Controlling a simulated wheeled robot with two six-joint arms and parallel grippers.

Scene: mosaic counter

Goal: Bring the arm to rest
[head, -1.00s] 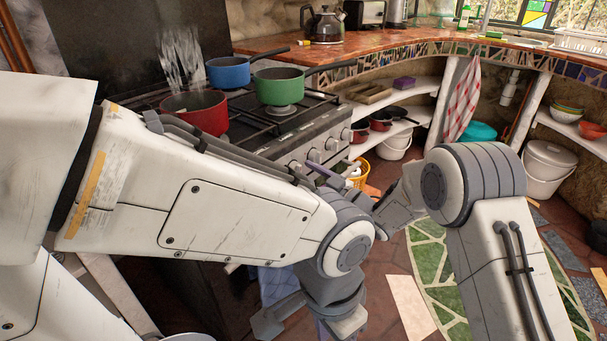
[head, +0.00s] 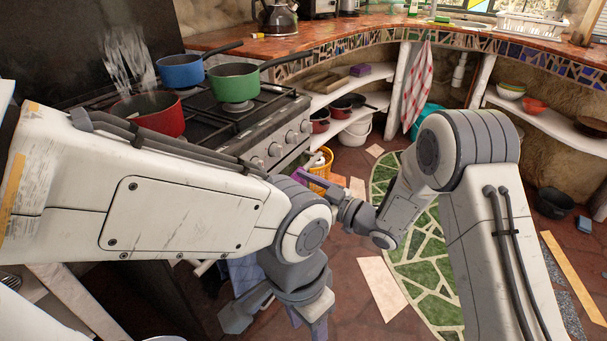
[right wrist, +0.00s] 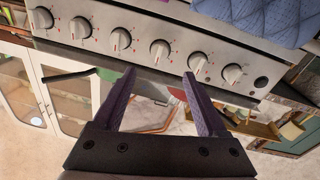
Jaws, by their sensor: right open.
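My right arm (head: 500,240) comes in from the right and bends at the elbow. Its gripper (head: 300,178) points left, in front of the stove. In the right wrist view my right gripper (right wrist: 159,73) has its two purple fingers apart with nothing between them; the stove front with its knobs shows past them. My left arm (head: 180,215) crosses from the left, and its wrist hangs down at the lower middle. The left gripper (head: 278,318) is partly cut off by the lower edge, and its finger opening is not clear.
The stove (head: 262,125) holds a red pot (head: 150,113), a blue pot (head: 180,72) and a green pot (head: 233,84). A yellow basket (head: 320,170) stands on the floor close to the right gripper. The curved counter (head: 350,38) runs behind; green-patterned floor (head: 415,265) lies between the arms.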

